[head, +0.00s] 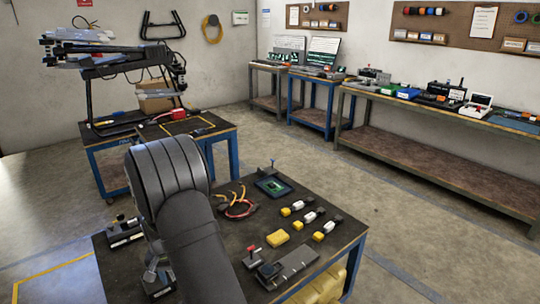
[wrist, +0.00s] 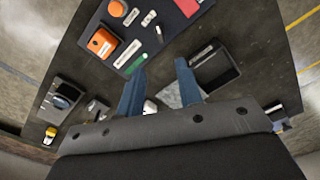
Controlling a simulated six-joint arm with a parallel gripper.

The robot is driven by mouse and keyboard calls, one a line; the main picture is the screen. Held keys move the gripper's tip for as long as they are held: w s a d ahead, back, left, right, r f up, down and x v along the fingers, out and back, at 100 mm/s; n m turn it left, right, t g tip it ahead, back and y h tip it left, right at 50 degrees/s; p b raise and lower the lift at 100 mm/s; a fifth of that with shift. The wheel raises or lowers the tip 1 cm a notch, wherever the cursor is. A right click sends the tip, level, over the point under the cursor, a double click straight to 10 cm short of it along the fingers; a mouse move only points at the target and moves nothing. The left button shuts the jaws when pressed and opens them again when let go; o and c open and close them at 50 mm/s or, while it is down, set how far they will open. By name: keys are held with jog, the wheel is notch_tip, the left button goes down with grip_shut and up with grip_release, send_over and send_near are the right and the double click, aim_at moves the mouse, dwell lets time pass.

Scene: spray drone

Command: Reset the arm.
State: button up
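My gripper (wrist: 158,76) shows in the wrist view as two blue fingers, spread apart with a clear gap between their tips. No object is clamped between them. A white item and a grey metallic surface show past the fingers, lower in the gap. The fingers point over a dark tabletop (wrist: 255,50). In the head view my arm rises from the bottom edge and bends over at the left part of the near table (head: 228,262). My gripper cannot be made out there, as the arm hides that area.
In the wrist view an orange box (wrist: 102,42) lies upper left and a black tray (wrist: 222,72) right of the fingers. In the head view, yellow-and-white connectors (head: 298,207), a yellow block (head: 277,237) and a green board (head: 273,186) lie on the table. A drone (head: 100,55) stands behind.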

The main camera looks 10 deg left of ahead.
notch_tip(320, 180, down, 14)
jog(key=shift+r, duration=0.1)
dwell(0.4)
notch_tip(320, 180, up, 17)
notch_tip(320, 180, down, 17)
jog(key=shift+f, duration=0.15)
jog(key=n, duration=0.5)
jog(key=shift+n, duration=0.3)
notch_tip(320, 180, up, 8)
jog(key=shift+r, duration=0.8)
dwell(2.1)
